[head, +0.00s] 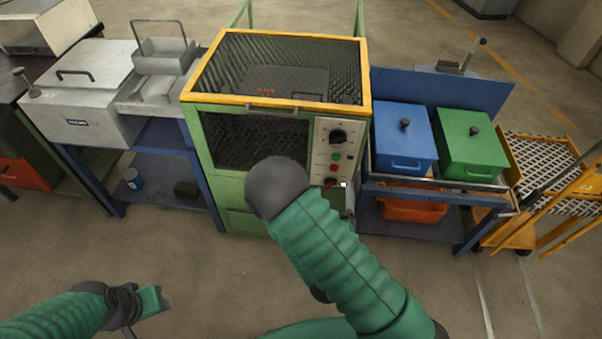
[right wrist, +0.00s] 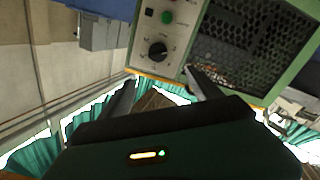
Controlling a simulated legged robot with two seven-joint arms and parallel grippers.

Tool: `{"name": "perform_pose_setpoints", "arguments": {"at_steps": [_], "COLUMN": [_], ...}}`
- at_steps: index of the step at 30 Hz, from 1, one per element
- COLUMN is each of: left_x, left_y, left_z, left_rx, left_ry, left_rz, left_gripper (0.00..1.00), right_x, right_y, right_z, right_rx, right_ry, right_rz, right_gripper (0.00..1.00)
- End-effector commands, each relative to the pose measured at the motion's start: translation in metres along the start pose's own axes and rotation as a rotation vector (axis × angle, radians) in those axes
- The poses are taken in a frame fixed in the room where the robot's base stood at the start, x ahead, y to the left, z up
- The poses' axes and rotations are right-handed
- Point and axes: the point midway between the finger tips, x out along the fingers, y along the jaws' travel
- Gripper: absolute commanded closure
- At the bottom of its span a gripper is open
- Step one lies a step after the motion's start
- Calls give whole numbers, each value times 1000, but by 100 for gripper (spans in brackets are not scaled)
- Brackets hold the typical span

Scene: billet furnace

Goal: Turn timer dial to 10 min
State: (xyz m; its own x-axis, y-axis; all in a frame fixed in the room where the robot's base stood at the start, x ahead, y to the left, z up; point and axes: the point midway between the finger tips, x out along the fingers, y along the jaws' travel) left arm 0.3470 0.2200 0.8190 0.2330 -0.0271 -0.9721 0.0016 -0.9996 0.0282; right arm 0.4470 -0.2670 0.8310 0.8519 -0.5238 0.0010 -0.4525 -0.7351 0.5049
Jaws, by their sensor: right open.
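The timer dial, a round black knob (head: 338,136), sits on the pale control panel (head: 321,150) at the furnace's front right. It also shows in the right wrist view (right wrist: 158,50), where the picture is turned over; its setting is too small to read. My right gripper (right wrist: 164,90) is open and empty, its two dark fingers apart below the dial in that view, with a gap to the knob. In the head view my right arm mostly hides this gripper. My left gripper (head: 138,303) is low at the left, away from the furnace; its jaws are unclear.
The green furnace (head: 230,190) has a yellow-rimmed mesh top. Green and red buttons (head: 334,163) sit below the dial. Blue (head: 404,150) and green (head: 472,150) lidded boxes stand on the bench at the right. Floor in front is clear.

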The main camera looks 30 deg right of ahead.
Motion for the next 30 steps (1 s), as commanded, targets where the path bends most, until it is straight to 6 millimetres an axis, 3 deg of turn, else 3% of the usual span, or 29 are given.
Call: {"name": "perform_pose_setpoints", "arguments": {"at_steps": [5, 9, 18, 20, 24, 30], "left_x": [22, 55, 120, 111, 114, 118], "left_y": [1, 1, 0, 0, 1, 1], "left_z": [4, 12, 28, 26, 26, 27], "left_rx": [3, 3, 1, 1, 2, 2], "left_ry": [2, 1, 1, -1, 2, 1], "left_rz": [1, 1, 0, 0, 0, 1], "left_gripper": [64, 64, 64, 64, 64, 64], "right_x": [18, 37, 78, 94, 130, 156], "right_y": [-2, -11, -10, -4, -2, -4], "right_z": [1, -3, -4, -11, -9, -14], "right_rx": [-2, -7, -9, -13, -13, -16], "right_ry": [14, 22, 22, 18, 15, 17], "right_rz": [14, 15, 14, 13, 11, 9], "right_gripper": [27, 27, 27, 27, 27, 27]}}
